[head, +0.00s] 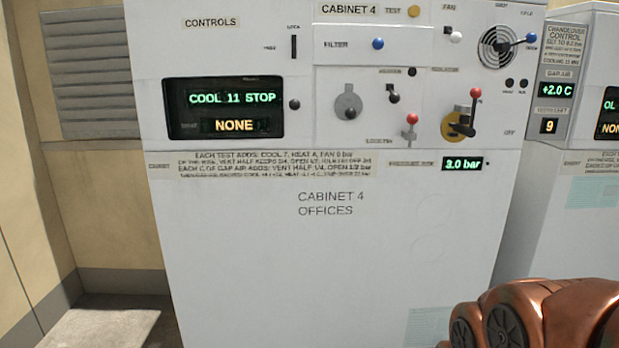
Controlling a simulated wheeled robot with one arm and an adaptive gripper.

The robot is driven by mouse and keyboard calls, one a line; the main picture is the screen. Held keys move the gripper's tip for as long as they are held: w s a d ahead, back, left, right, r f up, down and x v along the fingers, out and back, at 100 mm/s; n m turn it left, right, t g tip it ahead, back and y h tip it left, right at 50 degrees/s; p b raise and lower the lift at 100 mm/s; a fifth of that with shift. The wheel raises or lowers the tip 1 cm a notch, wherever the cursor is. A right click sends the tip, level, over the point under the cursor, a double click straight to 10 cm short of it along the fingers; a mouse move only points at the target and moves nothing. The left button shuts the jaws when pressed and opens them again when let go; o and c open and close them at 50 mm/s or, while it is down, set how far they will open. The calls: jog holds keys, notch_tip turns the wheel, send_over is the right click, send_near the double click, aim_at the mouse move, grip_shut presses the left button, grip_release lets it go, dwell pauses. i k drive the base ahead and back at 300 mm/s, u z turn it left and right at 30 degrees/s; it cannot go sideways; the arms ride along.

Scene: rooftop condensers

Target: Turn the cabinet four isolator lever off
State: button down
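Cabinet 4 (330,260) is a white unit marked "CABINET 4 OFFICES" that fills the middle of the head view. Its isolator lever (463,125) is at the right of the upper panel, a dark handle with a red knob on a yellow round plate. The red knob points up and slightly right. An "OFF" mark (509,132) is to the right of the plate, level with its lower part. A copper-coloured part of my arm shows at the bottom right, below and apart from the lever. My gripper's fingers are out of view.
A smaller red-knobbed control (411,125) is left of the isolator, and a grey round key plate (347,106) further left. A blue-knobbed vent dial (500,46) is above right. The display (232,110) reads "COOL 11 STOP" and "NONE". Another white cabinet (560,220) stands close at right.

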aim_at(475, 93)
jog(key=k, duration=1.2)
jog(key=u, duration=1)
jog(key=i, duration=1.35)
jog(key=z, duration=0.85)
jog(key=i, duration=0.45)
jog(key=z, duration=0.55)
